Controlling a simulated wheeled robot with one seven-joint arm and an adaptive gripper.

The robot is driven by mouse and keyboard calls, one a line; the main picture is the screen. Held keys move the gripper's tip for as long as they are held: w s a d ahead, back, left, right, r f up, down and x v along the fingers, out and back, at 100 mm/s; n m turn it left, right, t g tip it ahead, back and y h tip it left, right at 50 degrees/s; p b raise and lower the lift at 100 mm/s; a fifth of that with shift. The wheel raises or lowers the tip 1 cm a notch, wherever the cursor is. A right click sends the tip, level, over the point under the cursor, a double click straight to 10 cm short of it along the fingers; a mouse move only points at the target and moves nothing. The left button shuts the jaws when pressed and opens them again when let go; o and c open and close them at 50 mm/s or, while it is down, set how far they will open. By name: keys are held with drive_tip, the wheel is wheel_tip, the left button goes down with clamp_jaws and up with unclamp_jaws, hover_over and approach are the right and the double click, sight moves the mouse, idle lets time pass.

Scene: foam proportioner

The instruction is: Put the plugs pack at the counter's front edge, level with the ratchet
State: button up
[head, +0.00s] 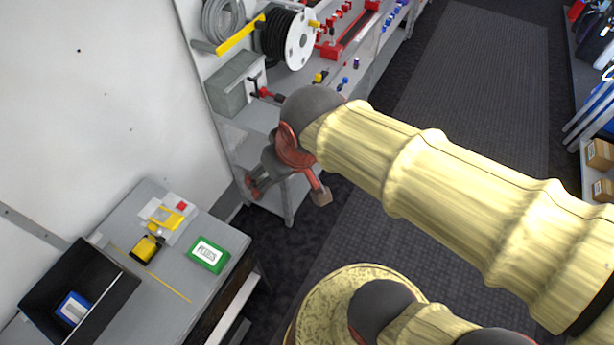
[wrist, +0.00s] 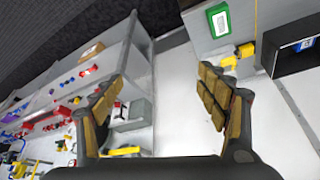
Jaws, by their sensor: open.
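The plugs pack (head: 208,254), a green box with a white label reading PLUGS, lies flat on the grey counter (head: 200,283), close to its right-hand edge in the head view. It also shows at the top of the wrist view (wrist: 219,20). A yellow and black item (head: 147,249) lies left of the pack; I cannot tell for certain whether it is the ratchet. My gripper (head: 287,190) is open and empty, off to the right of the counter and apart from the pack. Its two spread fingers show in the wrist view (wrist: 160,88).
A black bin (head: 105,312) with a blue box inside stands at the counter's near left. A pale plate with yellow and red parts (head: 172,217) lies at the back. A thin yellow line crosses the counter. Shelving with a hose reel (head: 300,42) stands beyond my gripper.

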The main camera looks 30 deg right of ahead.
drive_tip(key=s+d+r+m, duration=0.1)
drive_tip(key=s+d+r, duration=0.1)
drive_tip(key=s, duration=0.3)
drive_tip(key=shift+d+r+t+h, duration=0.2)
drive_tip(key=shift+d+t+h, duration=0.15)
drive_tip(key=shift+d, duration=0.45)
drive_tip(key=shift+s, duration=0.1)
